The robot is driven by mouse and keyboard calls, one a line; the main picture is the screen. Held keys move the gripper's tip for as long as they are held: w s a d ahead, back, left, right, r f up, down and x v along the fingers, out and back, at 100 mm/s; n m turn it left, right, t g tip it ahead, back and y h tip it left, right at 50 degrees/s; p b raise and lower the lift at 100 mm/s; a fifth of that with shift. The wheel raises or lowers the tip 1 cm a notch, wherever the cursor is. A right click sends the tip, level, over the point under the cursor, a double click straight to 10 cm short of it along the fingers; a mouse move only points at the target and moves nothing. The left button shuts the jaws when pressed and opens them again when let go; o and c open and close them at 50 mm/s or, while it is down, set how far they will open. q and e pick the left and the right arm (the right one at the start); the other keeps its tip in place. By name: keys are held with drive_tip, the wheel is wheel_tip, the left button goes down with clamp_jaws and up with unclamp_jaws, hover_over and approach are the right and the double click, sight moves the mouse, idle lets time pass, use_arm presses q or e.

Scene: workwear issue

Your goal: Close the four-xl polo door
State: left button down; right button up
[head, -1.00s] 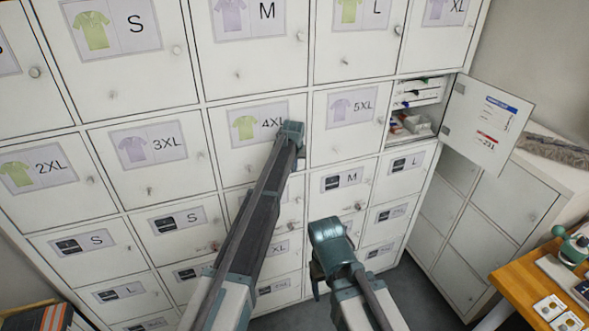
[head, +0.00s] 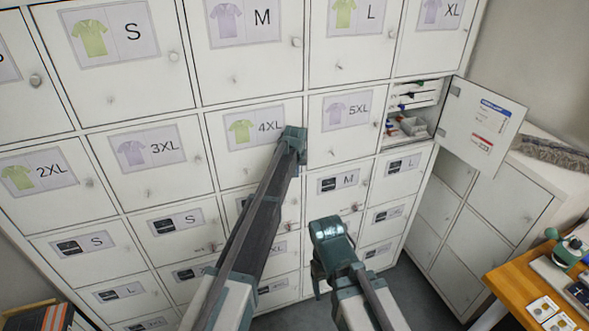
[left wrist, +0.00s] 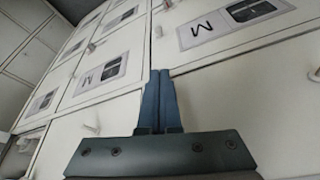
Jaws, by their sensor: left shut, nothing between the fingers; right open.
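The 4XL polo door (head: 228,172) is white, with a green polo picture on its label, in the middle of the locker wall in the head view. It looks about flush with its neighbours, though my left arm covers part of it. My left gripper (head: 293,142) is at the right edge of this door, by the 5XL door. In the left wrist view the left gripper (left wrist: 160,98) is shut and empty, its fingertips at a seam between white doors. I cannot tell whether they touch. My right gripper (head: 320,268) is open, low in front of the lower doors.
An open door (head: 482,125) stands out at the right, beside a compartment (head: 412,125) holding small items. A wooden desk (head: 510,290) is at the lower right. A lower white cabinet (head: 490,225) stands behind it. The other locker doors in view look shut.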

use_arm(q)
drive_tip(key=p+v, duration=0.6)
drive_tip(key=v, duration=0.1)
drive_tip(key=shift+d+r, duration=0.35)
drive_tip(key=s+f+m+g+b, duration=0.1)
drive_tip(key=s+f+b, duration=0.6)
drive_tip(key=s, duration=0.7)
drive_tip(key=s+a+f+m+g+b, duration=0.1)
drive_tip(key=s+f+b, duration=0.6)
drive_tip(key=s, duration=0.7)
drive_tip(key=s+f+m+g+y+b, duration=0.1)
drive_tip(key=s+f+b, duration=0.6)
drive_tip(key=s, duration=0.7)
wheel_tip(320, 180, down, 2)
drive_tip(key=shift+s+a+f+m+g+b, duration=0.1)
drive_tip(key=shift+s+a+m+g+b, duration=0.2)
drive_tip(key=shift+m+g, duration=0.45)
drive_tip(key=shift+w, duration=0.15)
